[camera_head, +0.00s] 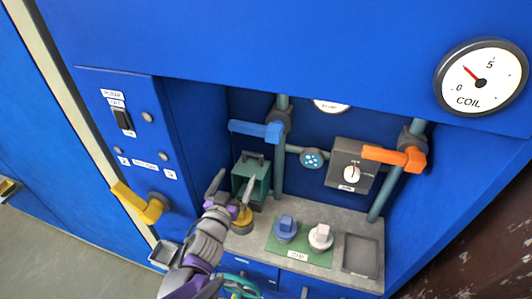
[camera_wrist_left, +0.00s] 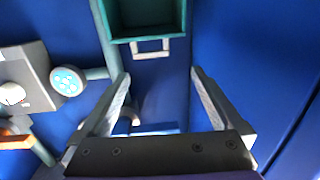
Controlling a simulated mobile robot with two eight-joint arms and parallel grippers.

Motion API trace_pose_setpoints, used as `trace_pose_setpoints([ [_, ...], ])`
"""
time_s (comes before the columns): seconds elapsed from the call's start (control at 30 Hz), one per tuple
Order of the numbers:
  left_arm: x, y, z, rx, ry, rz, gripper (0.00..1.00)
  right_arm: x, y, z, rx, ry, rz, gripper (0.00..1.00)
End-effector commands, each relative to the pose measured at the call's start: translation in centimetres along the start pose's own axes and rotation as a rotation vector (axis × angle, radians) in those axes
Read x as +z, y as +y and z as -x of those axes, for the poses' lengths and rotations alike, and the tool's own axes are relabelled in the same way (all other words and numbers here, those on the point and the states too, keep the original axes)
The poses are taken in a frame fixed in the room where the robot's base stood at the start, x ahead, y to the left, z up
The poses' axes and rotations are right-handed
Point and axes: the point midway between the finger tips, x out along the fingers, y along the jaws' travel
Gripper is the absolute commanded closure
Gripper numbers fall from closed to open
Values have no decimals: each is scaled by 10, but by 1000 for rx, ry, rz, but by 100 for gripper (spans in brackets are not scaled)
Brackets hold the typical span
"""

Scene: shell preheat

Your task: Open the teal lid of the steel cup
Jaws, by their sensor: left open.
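A teal box-like piece (camera_head: 252,178) with a handle on top stands at the back left of the recessed bay. It also shows at the top of the left wrist view (camera_wrist_left: 122,36), with a dark hollow and a pale handle (camera_wrist_left: 150,54). I cannot make out a steel cup clearly, nor tell whether this piece is its lid. My left gripper (camera_head: 232,186) is open in front of the teal piece. In the left wrist view its spread fingers (camera_wrist_left: 158,76) have nothing between them, with the handle just beyond the tips. My right gripper is out of view.
A blue lever (camera_head: 255,130) and an orange lever (camera_head: 393,156) sit on vertical pipes. A grey dial box (camera_head: 351,167) is between them. A yellow piece (camera_head: 242,224) stands by my left gripper. Blue and white knobs sit on a green mat (camera_head: 280,248). A yellow lever (camera_head: 142,203) juts out left.

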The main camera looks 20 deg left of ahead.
Motion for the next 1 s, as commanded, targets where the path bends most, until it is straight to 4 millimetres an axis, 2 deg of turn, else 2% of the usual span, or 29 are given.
trace_pose_setpoints([
  [0.27, 2, 6, -16, 49, 51, 2, 0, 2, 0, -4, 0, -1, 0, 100],
  [0.7, -2, 9, -94, 47, 49, 0, 0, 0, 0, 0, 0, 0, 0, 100],
  [0.83, -3, 10, -106, 47, 49, 2, 0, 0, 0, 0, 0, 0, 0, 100],
  [1.0, -3, 10, -112, 47, 49, 1, 0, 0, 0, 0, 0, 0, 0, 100],
])
